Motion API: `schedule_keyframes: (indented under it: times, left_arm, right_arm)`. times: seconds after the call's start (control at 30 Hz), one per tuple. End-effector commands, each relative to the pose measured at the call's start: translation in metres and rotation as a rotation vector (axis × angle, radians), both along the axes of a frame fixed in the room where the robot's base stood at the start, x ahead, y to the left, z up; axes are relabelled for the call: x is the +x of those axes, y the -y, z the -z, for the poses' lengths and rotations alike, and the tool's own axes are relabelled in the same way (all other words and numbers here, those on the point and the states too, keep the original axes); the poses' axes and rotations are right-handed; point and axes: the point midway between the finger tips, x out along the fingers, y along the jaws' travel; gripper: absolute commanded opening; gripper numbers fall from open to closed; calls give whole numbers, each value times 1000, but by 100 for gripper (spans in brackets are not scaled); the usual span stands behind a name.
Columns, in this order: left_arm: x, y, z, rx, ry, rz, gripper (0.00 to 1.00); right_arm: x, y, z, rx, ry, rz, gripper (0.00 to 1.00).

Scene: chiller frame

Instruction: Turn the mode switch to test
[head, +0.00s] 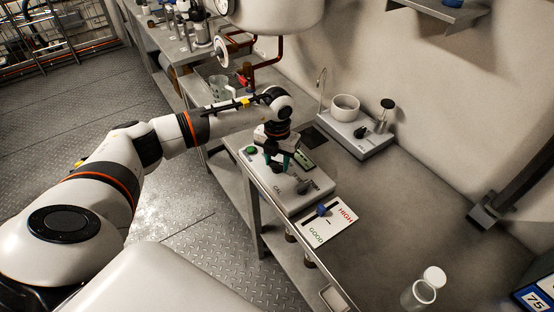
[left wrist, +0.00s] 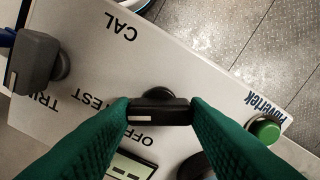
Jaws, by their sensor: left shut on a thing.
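The panel box (head: 262,178) is a pale unit on the bench, also in the left wrist view (left wrist: 200,50). The mode switch (left wrist: 158,112) is a black bar knob with a short white stripe at its left end. OFF is printed below it, TEST to its left, partly behind a finger, and CAL farther up. My left gripper (head: 278,157) is over the box; its green fingers (left wrist: 160,112) are shut on the switch's two ends. The stripe lies between OFF and TEST; I cannot tell exactly where it points. My right gripper is not in view.
A green button (left wrist: 265,130) and a dark lever knob (left wrist: 38,65) stand on the box. A HIGH/GOOD card (head: 338,232) lies in front. The bench's right middle is clear.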

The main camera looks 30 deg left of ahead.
Motion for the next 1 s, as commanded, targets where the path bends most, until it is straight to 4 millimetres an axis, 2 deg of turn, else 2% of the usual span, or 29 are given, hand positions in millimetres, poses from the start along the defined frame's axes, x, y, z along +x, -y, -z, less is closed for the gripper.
schedule_keyframes:
  times: [0.03,0.07,0.2,0.57,0.67,1.0]
  left_arm:
    - [2,-1,-2,0,5,-2,19]
    - [2,-1,-2,0,5,-2,43]
    - [1,0,-2,0,4,-2,64]
    - [1,0,-6,-1,3,-2,64]
    - [2,-1,-19,1,6,-1,64]
    - [2,-1,-90,0,7,-2,64]
  right_arm:
    - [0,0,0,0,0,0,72]
    - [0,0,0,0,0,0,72]
    - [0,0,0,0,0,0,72]
    - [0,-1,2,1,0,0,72]
    - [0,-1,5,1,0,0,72]
    - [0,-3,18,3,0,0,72]
